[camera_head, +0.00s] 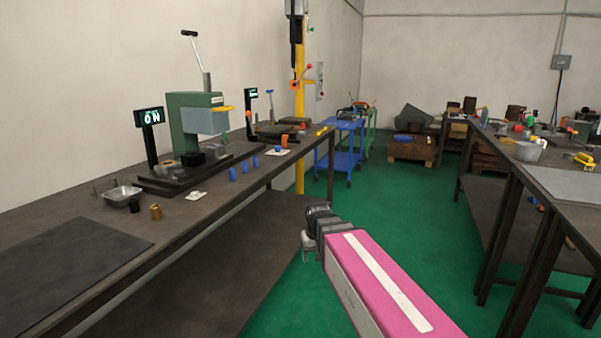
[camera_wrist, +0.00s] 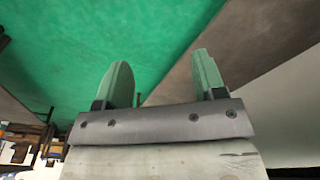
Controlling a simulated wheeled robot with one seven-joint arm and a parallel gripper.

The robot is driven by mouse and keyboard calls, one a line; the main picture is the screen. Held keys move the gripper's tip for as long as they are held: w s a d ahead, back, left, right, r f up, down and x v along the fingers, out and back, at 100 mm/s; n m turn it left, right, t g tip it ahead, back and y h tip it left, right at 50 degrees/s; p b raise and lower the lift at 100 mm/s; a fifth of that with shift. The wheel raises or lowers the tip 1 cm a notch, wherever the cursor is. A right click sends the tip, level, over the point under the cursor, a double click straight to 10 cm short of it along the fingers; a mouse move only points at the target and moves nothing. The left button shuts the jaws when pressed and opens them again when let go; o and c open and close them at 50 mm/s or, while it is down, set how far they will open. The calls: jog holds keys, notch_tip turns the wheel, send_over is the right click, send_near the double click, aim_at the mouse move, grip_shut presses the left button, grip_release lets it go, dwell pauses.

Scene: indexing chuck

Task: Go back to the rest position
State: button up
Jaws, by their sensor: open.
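My gripper (camera_wrist: 163,80) shows in the wrist view with its two pale green fingers apart and nothing between them. Beyond the fingers are the green floor and a brown-grey surface. In the head view my pink arm reaches in from the lower right, and its dark end (camera_head: 318,232) is over the green floor, to the right of the left workbench and apart from it. The fingertips are hard to make out there. On the left workbench (camera_head: 85,215) stands a green press-like machine (camera_head: 190,122) with a lever and a display reading "ON".
A metal tray (camera_head: 122,196), brass pieces, several small blue parts (camera_head: 244,167) and a dark mat (camera_head: 65,262) lie on the left bench. A blue cart (camera_head: 345,140) stands behind. A right bench (camera_head: 575,185) holds a pot and tools. The green floor between the benches is clear.

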jog(key=s+d+f+m, duration=0.1)
jog(key=s+d+f, duration=0.2)
jog(key=d+f, duration=0.2)
jog(key=s+d+f+m+g, duration=0.1)
jog(key=s+d+f, duration=0.3)
jog(key=d, duration=0.5)
notch_tip(320, 180, down, 3)
jog(key=shift+s+r+m, duration=0.2)
jog(key=shift+s+m, duration=0.05)
jog(key=shift+m, duration=0.05)
